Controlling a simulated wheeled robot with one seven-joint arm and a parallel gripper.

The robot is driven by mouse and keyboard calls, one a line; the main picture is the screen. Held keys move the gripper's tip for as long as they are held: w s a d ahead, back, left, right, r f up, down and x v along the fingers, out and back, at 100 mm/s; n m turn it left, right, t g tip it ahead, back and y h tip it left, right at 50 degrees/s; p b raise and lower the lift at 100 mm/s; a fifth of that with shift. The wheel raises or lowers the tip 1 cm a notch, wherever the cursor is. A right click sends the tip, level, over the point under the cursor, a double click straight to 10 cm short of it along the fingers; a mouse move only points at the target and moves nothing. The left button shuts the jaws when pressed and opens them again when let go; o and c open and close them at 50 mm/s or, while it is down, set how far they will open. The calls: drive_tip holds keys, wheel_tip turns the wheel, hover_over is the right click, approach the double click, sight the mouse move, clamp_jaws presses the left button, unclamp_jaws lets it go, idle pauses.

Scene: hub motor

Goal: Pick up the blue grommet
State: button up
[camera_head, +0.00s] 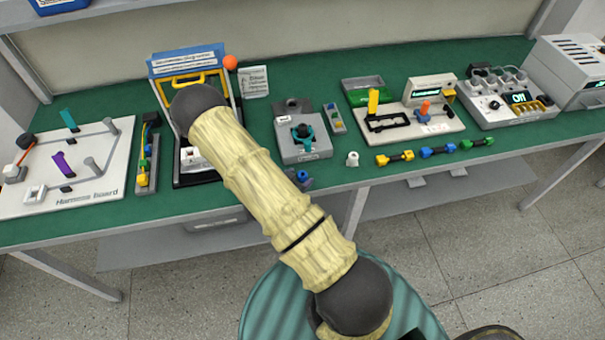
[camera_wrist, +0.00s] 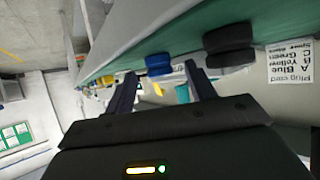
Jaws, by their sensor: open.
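The blue grommet (camera_wrist: 159,64) shows in the wrist view as a small, dark blue, rounded piece at the edge of the green bench top. In that view it lies beyond my gripper (camera_wrist: 160,76), roughly between the two dark fingertips and apart from them. The fingers are spread and nothing is held between them. In the head view a small dark blue piece (camera_head: 304,175) beside my arm, near the bench's front edge, looks like the same grommet. My gripper cannot be made out in the head view.
A black rounded piece (camera_wrist: 228,45) lies right of the grommet, near a printed plug card (camera_wrist: 290,62). In the head view, a grey box with a teal part (camera_head: 303,140) and a small white piece (camera_head: 352,159) stand nearby on the green bench (camera_head: 240,203).

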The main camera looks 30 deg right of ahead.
drive_tip(key=shift+w+d+f, duration=0.3)
drive_tip(key=shift+d+f, duration=0.05)
drive_tip(key=shift+d, duration=0.2)
drive_tip(key=c, duration=1)
